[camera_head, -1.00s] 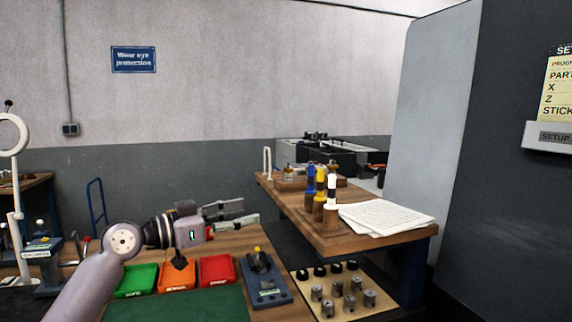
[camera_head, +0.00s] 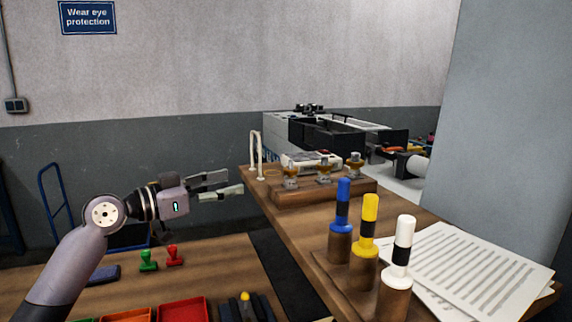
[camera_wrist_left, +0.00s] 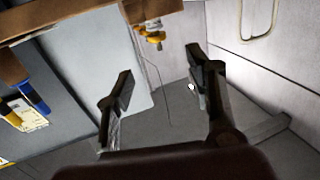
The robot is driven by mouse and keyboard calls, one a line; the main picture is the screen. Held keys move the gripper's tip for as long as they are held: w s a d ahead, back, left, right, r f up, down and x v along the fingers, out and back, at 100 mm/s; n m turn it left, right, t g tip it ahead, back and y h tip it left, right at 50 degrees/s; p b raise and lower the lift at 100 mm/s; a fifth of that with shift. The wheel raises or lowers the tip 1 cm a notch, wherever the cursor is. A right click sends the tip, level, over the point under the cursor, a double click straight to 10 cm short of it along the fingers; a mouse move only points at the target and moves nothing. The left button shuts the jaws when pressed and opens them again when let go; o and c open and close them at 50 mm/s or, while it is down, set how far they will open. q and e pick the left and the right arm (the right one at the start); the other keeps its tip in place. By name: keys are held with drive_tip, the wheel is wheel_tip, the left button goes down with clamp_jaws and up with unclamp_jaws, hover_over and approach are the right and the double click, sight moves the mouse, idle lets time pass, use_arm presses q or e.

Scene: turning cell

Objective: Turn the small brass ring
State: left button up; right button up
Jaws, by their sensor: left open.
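Several small brass-coloured fittings stand on a wooden block (camera_head: 325,193) on the long table: a left one (camera_head: 290,178), a middle one (camera_head: 323,168) and a right one (camera_head: 355,163). They are too small to tell which is the small brass ring. My left gripper (camera_head: 236,183) is open and empty, left of the block and apart from it. In the left wrist view, a brass-yellow fitting (camera_wrist_left: 153,36) shows beyond the open fingers (camera_wrist_left: 160,76), under a wooden edge. My right gripper is not in view.
Blue, yellow and white handled tools (camera_head: 342,205) stand at the table's front, beside papers (camera_head: 470,270). A white bent post (camera_head: 257,150) rises at its far left corner. Green (camera_head: 148,262) and red (camera_head: 174,256) stamps stand on the lower bench.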

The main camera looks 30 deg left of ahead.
sight(289, 169)
use_arm(q)
drive_tip(key=p+x, duration=0.2)
drive_tip(key=x, duration=0.3)
drive_tip(key=p+x, duration=0.3)
drive_tip(key=x, duration=0.2)
drive_tip(key=p+x, duration=0.2)
drive_tip(key=x, duration=0.3)
drive_tip(key=shift+w+d+r, duration=0.15)
drive_tip(key=shift+d+r, duration=0.15)
drive_tip(key=shift+d, duration=0.2)
drive_tip(key=shift+w+d+f+p, duration=0.1)
drive_tip(key=shift+w+d+p, duration=0.25)
drive_tip(key=shift+w, duration=0.3)
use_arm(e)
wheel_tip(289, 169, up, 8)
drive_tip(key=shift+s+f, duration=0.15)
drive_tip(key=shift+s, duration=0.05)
